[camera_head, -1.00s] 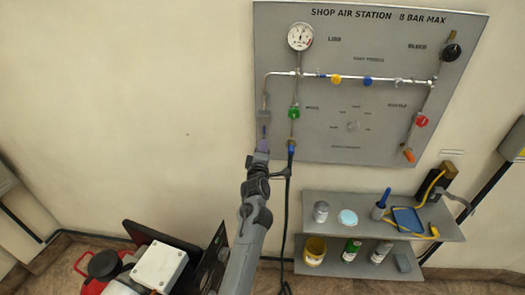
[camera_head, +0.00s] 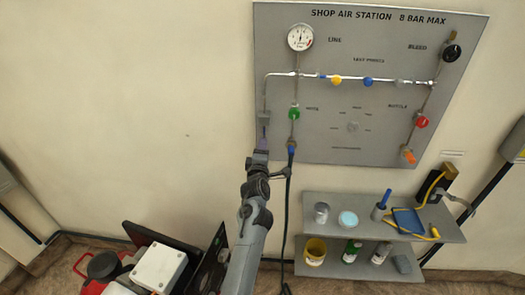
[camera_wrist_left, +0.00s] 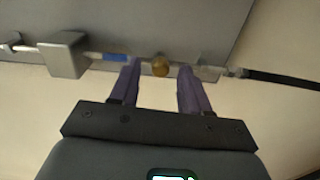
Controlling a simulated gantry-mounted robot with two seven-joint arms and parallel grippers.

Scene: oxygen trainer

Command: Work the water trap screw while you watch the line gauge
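The line gauge (camera_head: 300,37) is a round white dial at the top left of the panel; its needle is too small to read surely. A grey water trap (camera_head: 263,118) hangs at the end of the left pipe near the panel's lower left. My left gripper (camera_head: 262,143) is just below it, pointing up. In the left wrist view its two purple fingers (camera_wrist_left: 160,75) stand apart. A round brass piece (camera_wrist_left: 160,66), apparently the trap screw, shows between the fingertips; I see no clear contact. My right gripper is out of view.
A green knob (camera_head: 294,113) and a black hose (camera_head: 287,200) with a blue coupling (camera_head: 291,149) are close to the gripper's right. Shelves (camera_head: 460,235) with bottles and a cup stand lower right. Bare wall lies to the left.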

